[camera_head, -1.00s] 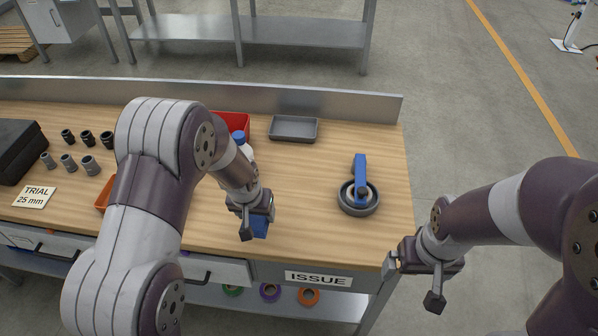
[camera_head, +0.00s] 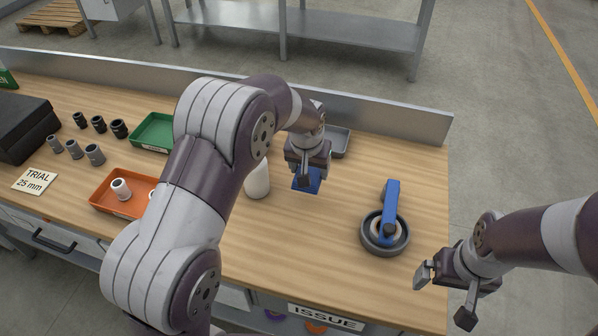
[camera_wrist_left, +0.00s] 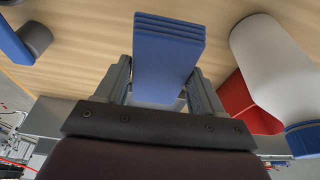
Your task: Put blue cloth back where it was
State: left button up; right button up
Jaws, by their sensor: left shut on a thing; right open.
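The blue cloth (camera_head: 309,181) is a folded stack of flat layers. My left gripper (camera_head: 304,172) is shut on it and holds it over the bench, just right of a white bottle (camera_head: 257,181). In the left wrist view the cloth (camera_wrist_left: 168,50) sits between the two fingers (camera_wrist_left: 160,92), with its layered edge away from the palm. I cannot tell whether the cloth touches the bench top. My right gripper (camera_head: 443,296) is open and empty, off the bench's right front end.
A grey tray (camera_head: 340,142) lies behind my left gripper, partly hidden. A blue-handled tool on a grey ring (camera_head: 386,232) stands to the right. Orange (camera_head: 112,204) and green (camera_head: 150,131) trays lie left.

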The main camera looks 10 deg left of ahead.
pick_arm(q)
jog(key=w+a+f, duration=0.3)
jog(key=shift+a, duration=0.25)
jog(key=f, duration=0.2)
jog(key=f+p, duration=0.1)
jog(key=shift+s+f, duration=0.25)
jog(key=shift+w+f, duration=0.2)
jog(key=shift+f, duration=0.05)
jog(key=shift+s+f, duration=0.1)
jog(key=o, duration=0.9)
jog(key=shift+o, duration=0.2)
